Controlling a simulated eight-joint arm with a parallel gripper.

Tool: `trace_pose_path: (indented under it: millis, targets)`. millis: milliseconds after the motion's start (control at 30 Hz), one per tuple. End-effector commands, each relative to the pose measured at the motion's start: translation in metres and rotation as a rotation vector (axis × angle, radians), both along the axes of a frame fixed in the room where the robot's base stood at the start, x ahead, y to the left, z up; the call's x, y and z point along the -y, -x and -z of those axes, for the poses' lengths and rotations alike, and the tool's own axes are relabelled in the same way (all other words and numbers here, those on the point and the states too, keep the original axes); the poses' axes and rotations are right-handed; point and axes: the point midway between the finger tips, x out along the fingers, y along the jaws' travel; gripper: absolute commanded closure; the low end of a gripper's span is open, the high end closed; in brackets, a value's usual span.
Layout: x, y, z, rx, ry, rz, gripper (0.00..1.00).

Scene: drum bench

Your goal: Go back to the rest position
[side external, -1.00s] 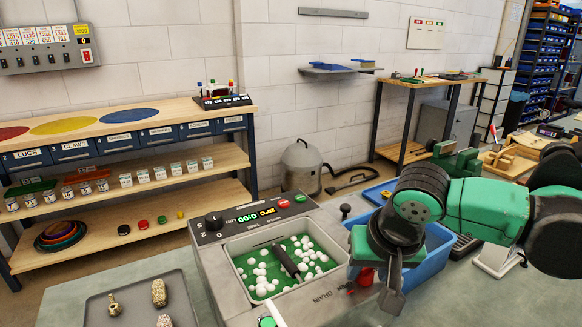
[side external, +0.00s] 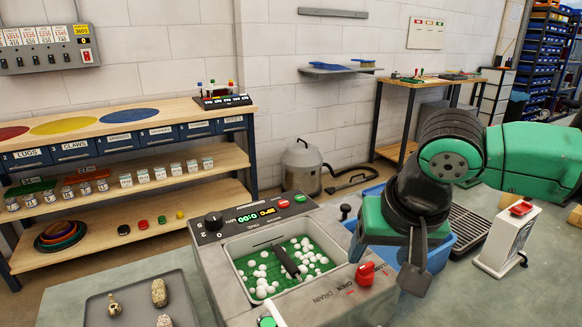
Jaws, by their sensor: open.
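My gripper (side external: 414,280) hangs pointing down at the right of the drum machine, in front of the blue bin (side external: 440,258). Its fingers are seen nearly edge-on, and nothing shows between them. My black and green arm reaches in from the right edge. The grey drum machine (side external: 212,262) has an open basin with a green floor, several white balls (side external: 262,283) and a dark bar (side external: 287,262). Its red knob (side external: 365,273) is left of my gripper, with a gap between them.
A white box with a red top (side external: 507,240) stands right of my gripper on the bench. A grey tray (side external: 95,310) with several speckled parts lies at the front left. Shelves (side external: 130,202) with jars stand at the back left. A grey vacuum (side external: 301,166) is on the floor behind.

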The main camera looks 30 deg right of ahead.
Motion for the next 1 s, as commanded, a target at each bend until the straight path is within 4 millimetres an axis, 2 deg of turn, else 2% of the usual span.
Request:
trace_pose_path:
  millis: [367, 467, 700, 800, 1000]
  targets:
    - [0.003, 0.0, -0.001, 0.0, -0.002, -0.007, 0.36]
    - [0.016, -0.005, 0.004, 0.005, -0.007, -0.061, 0.36]
    - [0.063, -0.017, 0.023, 0.093, 0.017, -0.323, 0.36]
    - [0.077, -0.02, 0.029, 0.143, 0.054, -0.413, 0.36]
    - [0.089, -0.021, 0.035, 0.204, 0.112, -0.527, 0.36]
